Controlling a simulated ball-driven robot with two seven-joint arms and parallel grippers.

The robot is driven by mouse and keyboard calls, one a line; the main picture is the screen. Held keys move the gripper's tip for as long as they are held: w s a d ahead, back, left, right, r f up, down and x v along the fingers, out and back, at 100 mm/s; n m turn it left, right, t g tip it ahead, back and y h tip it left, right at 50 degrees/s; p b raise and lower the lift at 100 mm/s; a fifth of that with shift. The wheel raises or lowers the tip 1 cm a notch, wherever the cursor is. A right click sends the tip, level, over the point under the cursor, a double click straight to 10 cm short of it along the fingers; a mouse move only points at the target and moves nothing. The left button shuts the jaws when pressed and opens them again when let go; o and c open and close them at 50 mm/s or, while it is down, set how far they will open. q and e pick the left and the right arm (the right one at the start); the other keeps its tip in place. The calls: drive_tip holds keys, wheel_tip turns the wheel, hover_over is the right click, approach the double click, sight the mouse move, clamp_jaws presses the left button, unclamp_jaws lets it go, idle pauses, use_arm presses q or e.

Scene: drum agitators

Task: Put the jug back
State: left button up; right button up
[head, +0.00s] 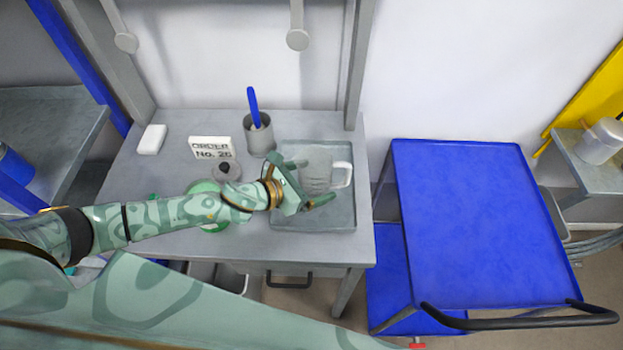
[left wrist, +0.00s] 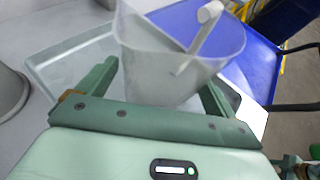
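The jug (head: 318,172) is grey and translucent with a white handle on its right, and appears upright over the grey tray (head: 340,217) on the workbench. In the left wrist view the jug (left wrist: 170,65) fills the upper middle, its handle at the far side. My left gripper (head: 306,184) reaches in from the left with its fingers on either side of the jug. In the left wrist view my left gripper (left wrist: 160,80) has its fingers wide apart, with a small gap beside the jug on the left. Whether the jug's base touches the tray is hidden.
A grey cup (head: 260,138) holding a blue tool stands behind the tray. An order sign (head: 211,148) and a white block (head: 152,139) are at the back left. A blue cart (head: 480,220) with a clear top stands right of the workbench (head: 130,215).

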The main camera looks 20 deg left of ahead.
use_arm(q)
drive_tip(key=shift+r, duration=0.25)
drive_tip(key=v, duration=1.1)
drive_tip(key=shift+s+a+f, duration=0.1)
drive_tip(key=shift+s+f, duration=0.05)
drive_tip(key=shift+s+a+r, duration=0.2)
drive_tip(key=shift+r, duration=0.05)
